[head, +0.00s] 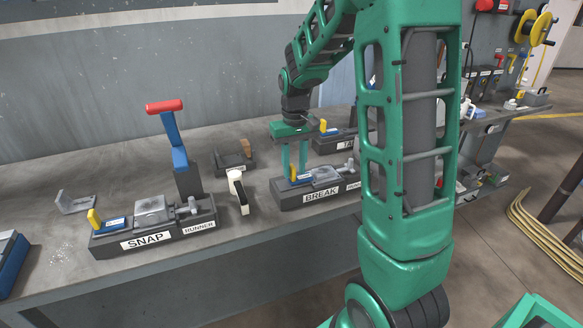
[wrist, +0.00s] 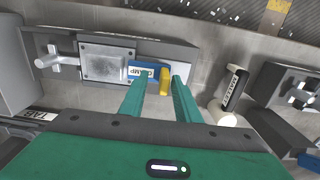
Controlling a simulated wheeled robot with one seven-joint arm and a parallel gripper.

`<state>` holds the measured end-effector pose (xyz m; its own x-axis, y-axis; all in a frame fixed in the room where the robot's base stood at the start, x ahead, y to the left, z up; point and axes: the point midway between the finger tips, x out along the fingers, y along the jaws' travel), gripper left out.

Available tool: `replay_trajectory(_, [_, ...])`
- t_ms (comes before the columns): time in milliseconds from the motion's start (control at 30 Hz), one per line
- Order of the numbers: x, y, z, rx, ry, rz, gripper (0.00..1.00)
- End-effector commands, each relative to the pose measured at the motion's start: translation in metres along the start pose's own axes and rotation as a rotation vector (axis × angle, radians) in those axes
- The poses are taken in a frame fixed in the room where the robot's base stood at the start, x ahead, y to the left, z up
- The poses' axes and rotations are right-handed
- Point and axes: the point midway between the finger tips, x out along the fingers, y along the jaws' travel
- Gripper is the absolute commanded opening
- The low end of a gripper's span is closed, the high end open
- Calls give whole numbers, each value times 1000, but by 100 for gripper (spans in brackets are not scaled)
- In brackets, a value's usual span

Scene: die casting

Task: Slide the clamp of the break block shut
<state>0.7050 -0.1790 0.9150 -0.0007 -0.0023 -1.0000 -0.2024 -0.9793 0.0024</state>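The break block (head: 321,194) is a dark grey block on the bench, labelled BREAK. Its blue clamp (head: 304,179), marked CLAMP, has an upright yellow handle (head: 294,173) at its left end. In the wrist view the blue clamp (wrist: 148,71) lies beside a grey square plate (wrist: 107,62), with the yellow handle (wrist: 165,80) on its far side. My gripper (head: 294,170) points down over the clamp end. In the wrist view my gripper (wrist: 162,76) is open, with the yellow handle between its fingers, nearer the right one. Contact cannot be told.
The SNAP block (head: 150,232) stands left with a blue lever with red grip (head: 170,135) behind it. A white-headed tool (head: 237,188) lies just left of the break block. Another block (head: 338,142) with a yellow handle stands behind.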

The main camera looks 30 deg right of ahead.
Motion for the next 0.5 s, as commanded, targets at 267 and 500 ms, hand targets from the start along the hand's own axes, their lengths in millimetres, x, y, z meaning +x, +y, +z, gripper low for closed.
replay_trajectory(267, [-4,-2,0,-4,1,-1,30])
replay_trajectory(500, [-40,-2,-2,-4,4,-1,30])
